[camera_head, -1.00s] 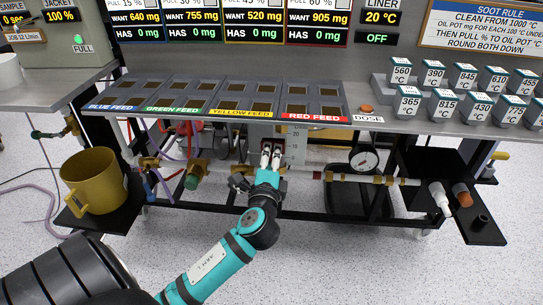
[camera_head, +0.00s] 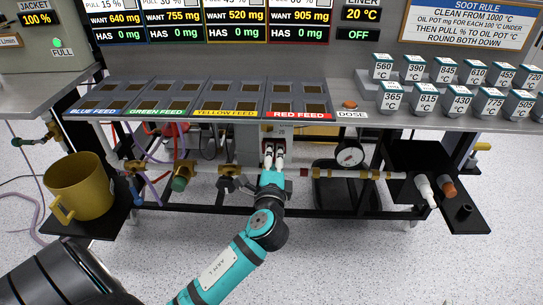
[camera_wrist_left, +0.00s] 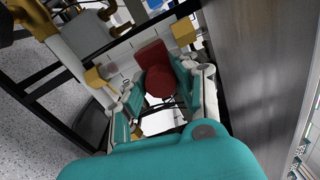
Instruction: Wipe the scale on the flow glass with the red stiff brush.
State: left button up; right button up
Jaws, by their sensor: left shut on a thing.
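My left gripper (camera_head: 274,160) reaches under the red feed end of the bench. In the left wrist view its fingers (camera_wrist_left: 160,100) are closed around a dark red round piece with a red block behind it, the red brush (camera_wrist_left: 158,80). The flow glass panel (camera_head: 284,131) is a pale strip below the red feed label, mostly hidden behind the gripper. A pale panel with thin lines (camera_wrist_left: 122,68) lies just beyond the brush between brass fittings. I cannot tell whether the bristles touch the scale. My right gripper is not in view.
Pipes with brass fittings (camera_head: 345,173) and a round gauge (camera_head: 350,155) run beside the gripper under the bench (camera_head: 400,121). A yellow mug (camera_head: 80,187) stands at left. A black side shelf (camera_head: 480,222) at right holds a white tool (camera_head: 425,188) and an orange-topped one (camera_head: 448,187).

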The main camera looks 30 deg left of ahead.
pick_arm(q)
jog(key=shift+v, duration=2.95)
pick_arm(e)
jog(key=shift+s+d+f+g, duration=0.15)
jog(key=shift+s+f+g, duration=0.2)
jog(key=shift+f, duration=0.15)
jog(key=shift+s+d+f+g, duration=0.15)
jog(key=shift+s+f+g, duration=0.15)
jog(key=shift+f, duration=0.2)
pick_arm(q)
jog(key=shift+v, duration=1.45)
jog(key=shift+r, duration=0.1)
